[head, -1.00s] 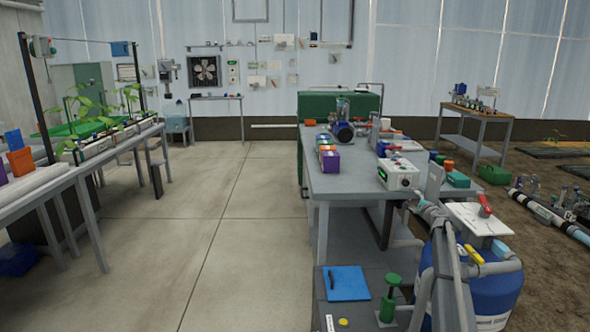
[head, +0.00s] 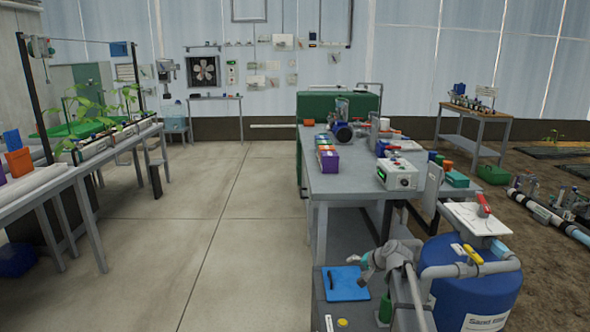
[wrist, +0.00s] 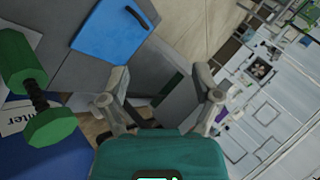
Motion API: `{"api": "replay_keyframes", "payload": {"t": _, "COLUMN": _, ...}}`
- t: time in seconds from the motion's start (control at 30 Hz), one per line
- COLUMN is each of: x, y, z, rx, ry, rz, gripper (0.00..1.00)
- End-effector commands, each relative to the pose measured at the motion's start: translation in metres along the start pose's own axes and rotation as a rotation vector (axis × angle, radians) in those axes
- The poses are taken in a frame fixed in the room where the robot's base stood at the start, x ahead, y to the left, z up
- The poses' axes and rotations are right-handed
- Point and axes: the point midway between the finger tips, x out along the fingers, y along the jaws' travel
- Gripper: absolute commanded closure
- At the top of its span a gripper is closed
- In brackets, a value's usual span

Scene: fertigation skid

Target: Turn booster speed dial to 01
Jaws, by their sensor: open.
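A white control box (head: 398,175) with a green display and small controls on its face stands on the near right of the grey bench. It may carry the booster speed dial, but I cannot make out a dial or its setting at this size. My gripper (head: 368,268) is low in front of the bench, well below and left of that box. In the wrist view my gripper (wrist: 160,88) has its two fingers spread apart with nothing between them. The wrist view does not clearly show the control box.
A blue panel with a black handle (head: 347,284) lies near my gripper. A green-handled part (wrist: 50,125) is close by, partly hidden in the head view. A blue tank (head: 475,285) with grey pipes stands right. Colored boxes (head: 328,160) sit on the bench. The left aisle floor is clear.

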Motion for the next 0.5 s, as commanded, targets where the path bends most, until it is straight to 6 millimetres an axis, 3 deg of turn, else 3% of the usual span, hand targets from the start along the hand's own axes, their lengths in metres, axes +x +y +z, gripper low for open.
{"api": "replay_keyframes", "payload": {"t": 0.03, "x": -0.008, "y": 0.005, "z": 0.036, "rx": -0.051, "ry": -0.044, "rz": 0.049, "gripper": 0.19}}
{"api": "replay_keyframes", "payload": {"t": 0.2, "x": -0.029, "y": 0.029, "z": 0.123, "rx": -0.21, "ry": -0.192, "rz": 0.229, "gripper": 0.19}}
{"api": "replay_keyframes", "payload": {"t": 0.3, "x": -0.045, "y": 0.044, "z": 0.164, "rx": -0.288, "ry": -0.271, "rz": 0.33, "gripper": 0.19}}
{"api": "replay_keyframes", "payload": {"t": 0.5, "x": -0.075, "y": 0.068, "z": 0.217, "rx": -0.389, "ry": -0.379, "rz": 0.481, "gripper": 0.19}}
